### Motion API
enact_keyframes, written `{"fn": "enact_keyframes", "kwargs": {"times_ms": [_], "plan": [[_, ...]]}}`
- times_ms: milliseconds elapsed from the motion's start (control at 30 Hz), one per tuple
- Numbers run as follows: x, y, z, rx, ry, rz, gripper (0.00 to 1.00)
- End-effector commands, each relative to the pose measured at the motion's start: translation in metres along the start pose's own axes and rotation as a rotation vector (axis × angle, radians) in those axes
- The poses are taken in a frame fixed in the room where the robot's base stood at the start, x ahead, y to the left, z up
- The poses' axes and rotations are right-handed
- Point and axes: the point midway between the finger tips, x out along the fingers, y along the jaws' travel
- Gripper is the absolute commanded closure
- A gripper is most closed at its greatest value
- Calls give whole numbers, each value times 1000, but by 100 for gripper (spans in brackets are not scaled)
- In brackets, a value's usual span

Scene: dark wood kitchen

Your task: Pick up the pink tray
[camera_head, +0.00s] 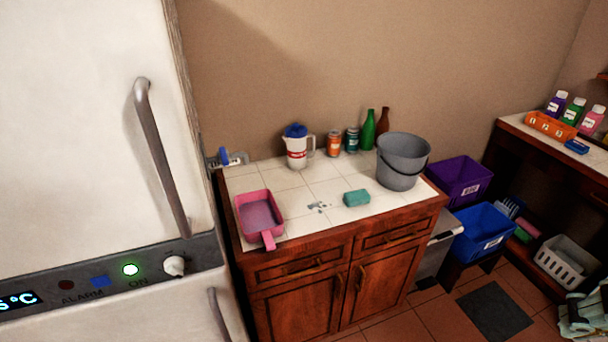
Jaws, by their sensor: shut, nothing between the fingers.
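The pink tray (277,205) sits on the white tiled top of the wooden cabinet, at its front left corner by the white appliance. It is shallow and open at the top, with a darker inside. A short pink handle points toward the front and reaches over the counter's front edge. Nothing covers the tray.
The tiled counter (310,186) also holds a teal sponge (356,198), a grey bucket (400,165), a jug (297,151), cans and bottles. A tall white appliance (80,120) closes off the left side. Purple (460,180) and blue bins (484,233) stand at right.

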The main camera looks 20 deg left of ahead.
Motion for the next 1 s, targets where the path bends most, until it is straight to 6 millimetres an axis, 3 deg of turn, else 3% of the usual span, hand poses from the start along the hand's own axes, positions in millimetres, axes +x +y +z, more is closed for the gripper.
{"fn": "enact_keyframes", "kwargs": {"times_ms": [333, 1000], "plan": [[0, 0, 0, 0, 0, 0, 99], [0, 0, 0, 0, 0, 0, 38]]}}
